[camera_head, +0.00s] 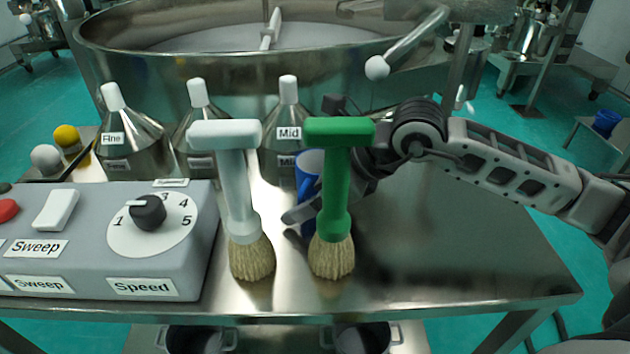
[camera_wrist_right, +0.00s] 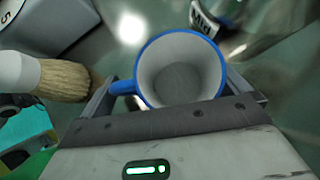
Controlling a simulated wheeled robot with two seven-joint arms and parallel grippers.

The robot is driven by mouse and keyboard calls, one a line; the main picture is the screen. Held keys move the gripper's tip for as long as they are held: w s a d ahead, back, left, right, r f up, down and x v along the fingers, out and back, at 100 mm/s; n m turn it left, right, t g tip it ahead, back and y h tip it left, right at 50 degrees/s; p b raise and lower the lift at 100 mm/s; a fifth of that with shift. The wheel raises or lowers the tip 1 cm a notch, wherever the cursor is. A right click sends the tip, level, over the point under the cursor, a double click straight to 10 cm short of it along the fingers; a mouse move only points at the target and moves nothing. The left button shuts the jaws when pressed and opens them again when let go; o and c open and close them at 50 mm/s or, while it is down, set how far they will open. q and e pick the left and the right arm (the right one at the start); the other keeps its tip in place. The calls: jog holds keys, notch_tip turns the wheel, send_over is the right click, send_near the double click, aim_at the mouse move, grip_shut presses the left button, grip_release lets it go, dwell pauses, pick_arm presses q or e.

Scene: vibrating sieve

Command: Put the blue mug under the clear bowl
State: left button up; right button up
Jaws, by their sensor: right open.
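The blue mug (camera_head: 307,163) stands on the steel table behind the green-handled brush, which hides part of it. In the right wrist view the mug (camera_wrist_right: 180,72) shows from above, with a blue rim, a pale inside and its handle to the left. My right gripper (camera_head: 303,212) is open around the mug, partly hidden by the green brush. In the wrist view its fingers lie on either side of the mug; I cannot tell whether they touch it. No clear bowl is recognisable in either view. My left gripper is not in view.
The green brush (camera_head: 336,190) and white brush (camera_head: 236,190) stand in front. Steel cones (camera_head: 285,120) with labels stand behind. A grey control box (camera_head: 100,235) is at left, the large steel sieve (camera_head: 240,45) at the back. The table's right part (camera_head: 470,250) is clear.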

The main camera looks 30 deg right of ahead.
jog(key=c, duration=0.8)
jog(key=shift+r, duration=0.1)
